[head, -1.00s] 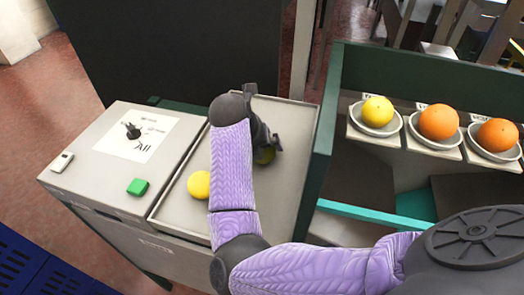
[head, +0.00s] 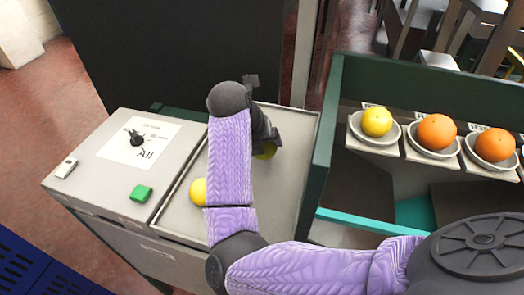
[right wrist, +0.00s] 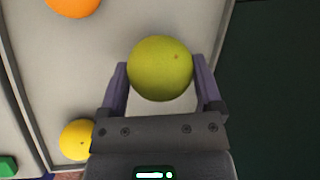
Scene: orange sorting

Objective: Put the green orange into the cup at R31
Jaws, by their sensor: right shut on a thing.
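The green orange (right wrist: 160,68) sits between the two fingers of my right gripper (right wrist: 160,85) in the right wrist view, one finger on each side. Whether the orange touches the tray floor is not clear. Several cups stand in the bin at the right; the labels are too small to read, so I cannot tell which is R31. My left gripper is not in view.
A yellow fruit (head: 198,191) lies in the tray; an orange one (right wrist: 73,5) shows only in the wrist view. Cups at right hold a yellow fruit (head: 376,122) and two oranges (head: 436,131), (head: 495,145). A green wall (head: 324,150) separates tray and bin.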

